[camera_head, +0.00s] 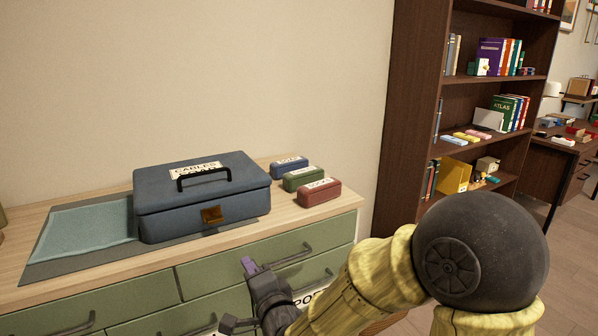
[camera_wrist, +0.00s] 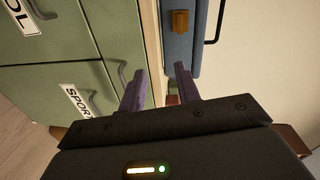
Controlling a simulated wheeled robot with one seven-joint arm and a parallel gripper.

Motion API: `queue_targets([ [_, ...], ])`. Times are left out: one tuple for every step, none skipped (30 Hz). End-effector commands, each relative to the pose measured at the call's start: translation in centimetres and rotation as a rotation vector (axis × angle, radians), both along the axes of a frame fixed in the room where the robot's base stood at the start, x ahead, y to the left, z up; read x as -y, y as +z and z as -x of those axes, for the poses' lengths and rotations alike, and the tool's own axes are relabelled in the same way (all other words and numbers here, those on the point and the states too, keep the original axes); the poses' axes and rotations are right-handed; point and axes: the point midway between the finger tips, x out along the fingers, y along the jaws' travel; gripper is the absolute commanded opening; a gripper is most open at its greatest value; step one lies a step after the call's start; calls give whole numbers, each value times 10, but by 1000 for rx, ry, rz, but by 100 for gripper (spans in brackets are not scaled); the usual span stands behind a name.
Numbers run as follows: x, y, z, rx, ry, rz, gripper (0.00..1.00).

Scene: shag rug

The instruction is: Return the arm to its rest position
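My gripper (camera_wrist: 160,88) shows in the wrist view with its two purple fingers apart and nothing held between them. In the head view my gripper (camera_head: 252,275) is in front of the green drawers, below the dresser top's front edge, and part of it is hard to make out. My yellow arm with its dark round joint reaches in from the lower right and hides part of the dresser and floor.
A closed blue box (camera_head: 203,196) labelled CABLES stands on the dresser top (camera_head: 110,275). Blue (camera_head: 290,166), green (camera_head: 303,179) and red (camera_head: 318,192) cases lie to its right. The drawer handles (camera_head: 292,256) stick out near my gripper. A bookshelf (camera_head: 412,120) stands right.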

Motion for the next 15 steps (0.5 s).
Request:
queue_targets([
  [11, -8, -2, -9, -1, 87, 33],
  [18, -15, -3, -20, 2, 148, 33],
  [29, -25, -3, -38, 6, 234, 33],
  [38, -32, -3, -51, 12, 300, 33],
  [48, -40, -2, -67, 19, 365, 33],
  [61, -48, -1, -89, 30, 450, 33],
  [71, -55, 0, -107, 39, 510, 33],
  [81, -61, 2, -126, 48, 570, 33],
  [95, -69, 6, -153, 64, 647, 33],
  [106, -74, 9, -174, 80, 703, 33],
  [117, -79, 13, -195, 95, 758, 33],
  [131, -86, 19, -227, 118, 826, 33],
  [143, -90, 24, -253, 137, 875, 33],
  [154, -95, 29, -279, 156, 922, 33],
  [168, -99, 37, -313, 187, 981, 33],
])
